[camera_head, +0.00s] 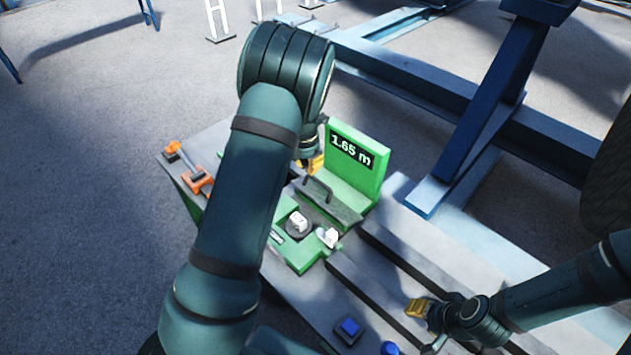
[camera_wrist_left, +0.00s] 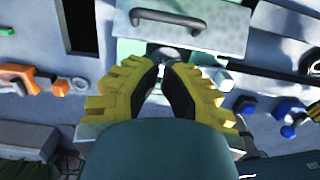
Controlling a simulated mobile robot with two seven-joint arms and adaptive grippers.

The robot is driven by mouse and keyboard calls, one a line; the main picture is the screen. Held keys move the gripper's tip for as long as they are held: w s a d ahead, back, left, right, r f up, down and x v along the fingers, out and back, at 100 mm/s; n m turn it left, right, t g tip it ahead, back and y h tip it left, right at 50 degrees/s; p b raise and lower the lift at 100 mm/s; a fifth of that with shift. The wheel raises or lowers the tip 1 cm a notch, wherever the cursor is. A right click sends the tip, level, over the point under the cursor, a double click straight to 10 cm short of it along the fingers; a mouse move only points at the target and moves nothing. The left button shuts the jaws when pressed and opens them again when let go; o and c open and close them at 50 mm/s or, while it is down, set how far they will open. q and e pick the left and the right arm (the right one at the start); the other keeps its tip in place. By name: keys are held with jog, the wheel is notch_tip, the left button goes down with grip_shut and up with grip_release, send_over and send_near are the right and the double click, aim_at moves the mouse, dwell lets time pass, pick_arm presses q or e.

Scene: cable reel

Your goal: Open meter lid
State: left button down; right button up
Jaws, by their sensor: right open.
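The green meter (camera_head: 360,178) stands on the bench with a display reading "1.65 m". Its dark grey lid (camera_head: 345,213) appears to lie down in front of the display and carries a bar handle (camera_head: 317,188). In the left wrist view the lid (camera_wrist_left: 225,40) and its handle (camera_wrist_left: 190,20) are at the top, beyond my fingertips. My left gripper (camera_wrist_left: 165,62) is apart from the handle; its yellow fingers converge, with a narrow gap between the tips. In the head view my left arm partly hides it. My right gripper (camera_head: 420,309) is open and empty, low over the bench's right side.
Orange-and-grey clamp-like parts (camera_head: 195,177) lie at the bench's left edge. White knobs (camera_head: 298,222) sit on the green base in front of the lid. Blue buttons (camera_head: 349,327) are at the front. Blue steel beams (camera_head: 490,110) stand behind the bench.

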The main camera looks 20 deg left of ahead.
aim_at(317, 180)
pick_arm(q)
jog(key=f, duration=0.9)
jog(key=shift+w+f, duration=0.35)
jog(key=shift+w, duration=0.05)
pick_arm(e)
jog(key=shift+a+f, duration=0.1)
jog(key=shift+f, duration=0.3)
